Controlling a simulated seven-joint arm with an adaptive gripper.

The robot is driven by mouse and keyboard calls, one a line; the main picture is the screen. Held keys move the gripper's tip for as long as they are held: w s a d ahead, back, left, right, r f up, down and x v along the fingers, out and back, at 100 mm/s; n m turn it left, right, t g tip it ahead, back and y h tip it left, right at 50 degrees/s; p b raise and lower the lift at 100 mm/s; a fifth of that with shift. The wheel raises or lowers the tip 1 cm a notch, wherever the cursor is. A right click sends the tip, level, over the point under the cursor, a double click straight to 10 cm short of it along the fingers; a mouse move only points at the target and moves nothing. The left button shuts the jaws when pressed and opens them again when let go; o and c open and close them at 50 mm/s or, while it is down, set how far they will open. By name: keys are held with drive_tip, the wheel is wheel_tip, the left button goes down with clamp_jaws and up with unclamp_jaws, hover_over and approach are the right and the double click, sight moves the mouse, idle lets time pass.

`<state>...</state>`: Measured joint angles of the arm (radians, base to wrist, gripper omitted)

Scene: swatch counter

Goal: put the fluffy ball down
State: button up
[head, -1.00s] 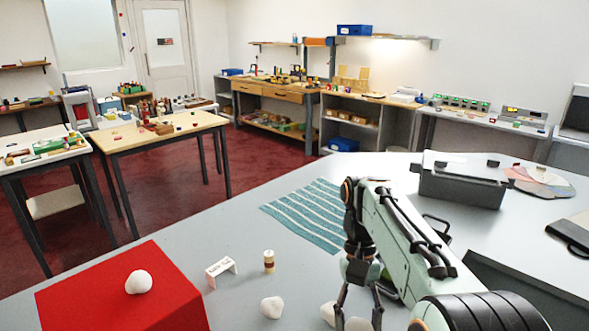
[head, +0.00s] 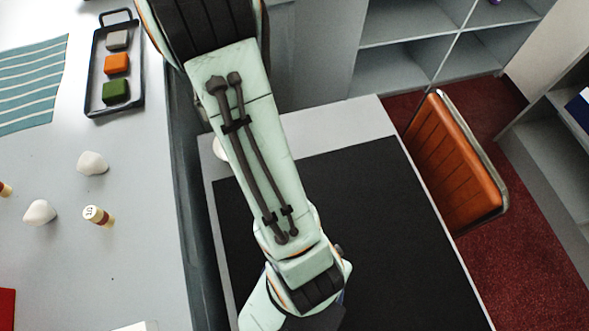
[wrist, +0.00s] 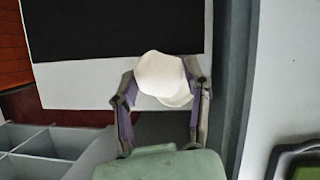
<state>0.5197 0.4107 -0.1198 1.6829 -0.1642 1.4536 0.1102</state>
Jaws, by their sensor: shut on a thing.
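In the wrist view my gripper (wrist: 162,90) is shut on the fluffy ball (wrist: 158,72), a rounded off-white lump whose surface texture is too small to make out. It is held over the pale edge of a desk (wrist: 85,88) with a large black mat (wrist: 110,28). A second white shape (wrist: 180,101) shows just below the ball, partly hidden by it. In the head view a white rounded thing (head: 220,149) shows by the desk's corner, partly behind my arm.
Left of the desk is a grey counter (head: 140,240) with two white lumps (head: 92,162) (head: 39,212), a small cork-like cylinder (head: 99,216), a tray of coloured blocks (head: 133,70) and a striped cloth (head: 30,85). An orange chair (head: 455,165) stands at the desk's right. The mat is clear.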

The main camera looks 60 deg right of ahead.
drive_tip(key=s+d+f+m+t+y, duration=0.1)
drive_tip(key=s+d+f+m, duration=0.2)
drive_tip(key=s, duration=0.4)
drive_tip(key=s+d+f+m+t+y, duration=0.1)
drive_tip(key=s+d+f+m, duration=0.15)
drive_tip(key=s+d, duration=0.35)
drive_tip(key=m+t+h, duration=0.2)
drive_tip(key=m+t, duration=0.4)
drive_tip(key=m, duration=1.2)
approach(377, 283)
wheel_tip(377, 283, up, 3)
drive_tip(key=w+a, duration=0.1)
drive_tip(key=w, duration=0.1)
drive_tip(key=shift+h, duration=0.3)
drive_tip(key=f, duration=0.8)
drive_tip(key=shift+w+a, duration=0.15)
drive_tip(key=shift+a, duration=0.1)
drive_tip(key=shift+f, duration=0.15)
drive_tip(key=o, duration=0.8)
